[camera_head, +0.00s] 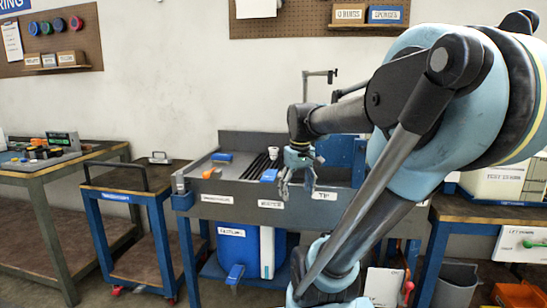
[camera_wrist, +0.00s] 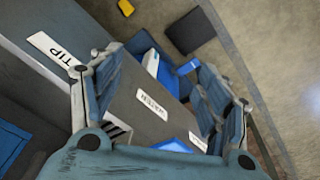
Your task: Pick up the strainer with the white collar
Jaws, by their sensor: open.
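A small white cup-like piece (camera_head: 273,153) stands on the workbench among dark ribbed strips (camera_head: 258,166). It may be the strainer's white collar, but it is too small to be sure. My gripper (camera_head: 298,190) is open and empty, pointing down in front of the bench's front panel, to the right of and nearer than the white piece. In the wrist view my gripper's fingers (camera_wrist: 148,62) are spread apart over the bench front and floor. No strainer can be made out there.
The bench front (camera_head: 225,212) carries several white labels, one reading TIP. A blue drum (camera_head: 238,250) stands beneath. Small blue items (camera_head: 222,157) lie on the bench. A blue cart (camera_head: 125,195) stands left, and a wooden table (camera_head: 60,175) farther left.

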